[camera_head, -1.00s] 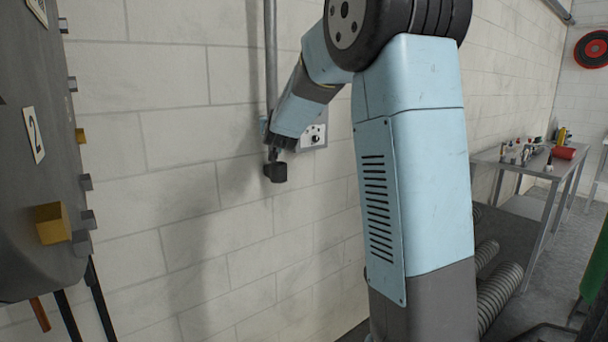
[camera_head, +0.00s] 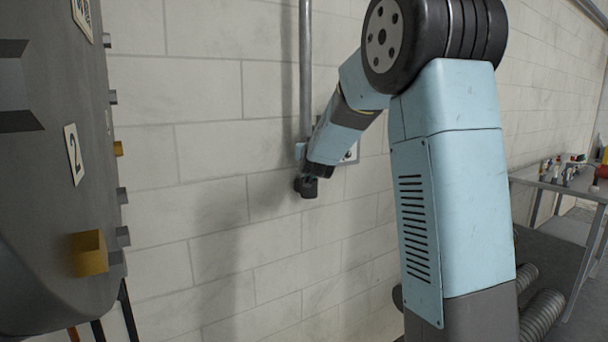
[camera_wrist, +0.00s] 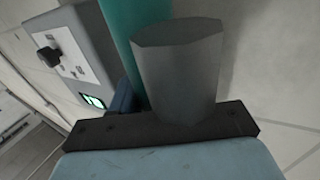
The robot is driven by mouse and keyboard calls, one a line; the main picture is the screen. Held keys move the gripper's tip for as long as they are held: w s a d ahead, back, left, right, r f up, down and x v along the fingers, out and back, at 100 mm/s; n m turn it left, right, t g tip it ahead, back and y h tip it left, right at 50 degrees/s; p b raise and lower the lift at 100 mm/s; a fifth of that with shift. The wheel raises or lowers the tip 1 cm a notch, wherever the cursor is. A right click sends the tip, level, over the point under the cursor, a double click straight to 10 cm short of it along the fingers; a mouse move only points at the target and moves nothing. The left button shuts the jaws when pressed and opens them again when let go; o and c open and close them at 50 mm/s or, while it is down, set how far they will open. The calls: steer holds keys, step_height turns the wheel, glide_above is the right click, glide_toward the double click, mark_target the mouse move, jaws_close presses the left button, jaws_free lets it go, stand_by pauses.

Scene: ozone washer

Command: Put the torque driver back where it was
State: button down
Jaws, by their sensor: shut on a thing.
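My gripper (camera_head: 312,178) is low at the wall beside a pipe, its fingers mostly hidden by the wrist. A dark blocky piece (camera_head: 306,187) shows at its end; I take this as part of the torque driver, held in the shut jaws. In the wrist view, a grey tapered cylinder (camera_wrist: 180,70) stands over my black gripper bar, with a teal rod (camera_wrist: 134,30) behind it. I cannot tell for certain which of these is the driver. The finger contact is hidden.
A grey wall box (camera_wrist: 72,50) with a black knob and green display is close to my gripper. A vertical pipe (camera_head: 305,70) runs above. A large grey machine (camera_head: 50,190) with yellow and grey blocks stands left; a cluttered table (camera_head: 560,182) stands right.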

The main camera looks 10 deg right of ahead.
steer(key=shift+f, duration=2.95)
steer(key=c, duration=0.8)
jaws_free()
steer(key=shift+f, duration=0.1)
steer(key=shift+o, duration=1.3)
steer(key=shift+f, duration=0.15)
steer(key=s+a+f+n+g+y, duration=0.1)
steer(key=s+g, duration=0.5)
steer(key=s, duration=1.8)
steer(key=s+a+f+g+y, duration=0.1)
steer(key=s+g, duration=0.5)
steer(key=s, duration=1.9)
steer(key=shift+s+f+n+y, duration=0.15)
steer(key=shift+s+n+y, duration=0.15)
steer(key=shift+n+y, duration=0.1)
